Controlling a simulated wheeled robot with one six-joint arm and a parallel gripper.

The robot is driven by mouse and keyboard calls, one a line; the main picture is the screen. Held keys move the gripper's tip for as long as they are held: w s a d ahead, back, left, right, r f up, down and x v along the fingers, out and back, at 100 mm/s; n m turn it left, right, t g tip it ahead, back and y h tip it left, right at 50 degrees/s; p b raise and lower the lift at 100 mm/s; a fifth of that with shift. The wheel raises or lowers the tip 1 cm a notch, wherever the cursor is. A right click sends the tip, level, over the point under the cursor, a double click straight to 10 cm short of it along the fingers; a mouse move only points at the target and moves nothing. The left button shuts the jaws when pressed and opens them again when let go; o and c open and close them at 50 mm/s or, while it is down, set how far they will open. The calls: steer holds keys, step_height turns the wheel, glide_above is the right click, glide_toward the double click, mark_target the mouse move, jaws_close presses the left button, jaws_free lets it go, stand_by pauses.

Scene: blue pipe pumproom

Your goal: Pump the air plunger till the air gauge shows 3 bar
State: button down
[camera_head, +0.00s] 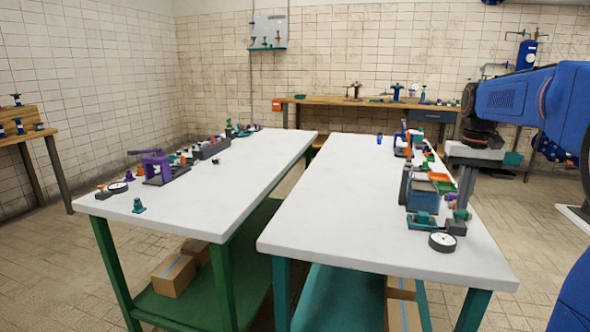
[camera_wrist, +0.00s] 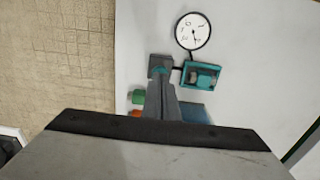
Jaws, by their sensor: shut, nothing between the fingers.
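A round white-faced gauge (camera_head: 443,241) with a dark rim lies near the front of the right table. It also shows in the wrist view (camera_wrist: 193,31), with a thin dark needle; its reading is too small to tell. A small dark block with a teal top (camera_head: 456,227) stands beside it, possibly the air plunger; it also shows in the wrist view (camera_wrist: 159,65). A teal-based fitting (camera_head: 422,221) sits next to the block. My gripper (camera_head: 463,204) is shut and empty, pointing down with its tips just over the block. I cannot tell whether they touch it.
A blue-grey box device (camera_head: 423,195) with orange and green parts stands close behind the gripper. Several small coloured parts line the right table's right edge. The right table's left half (camera_head: 340,210) is clear. The left table (camera_head: 240,175) holds a purple press (camera_head: 160,168) and another gauge (camera_head: 118,187).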

mark_target(460, 212)
steer(key=shift+f, duration=0.1)
stand_by(0.6)
steer(key=shift+f, duration=1.6)
steer(key=shift+r, duration=4.05)
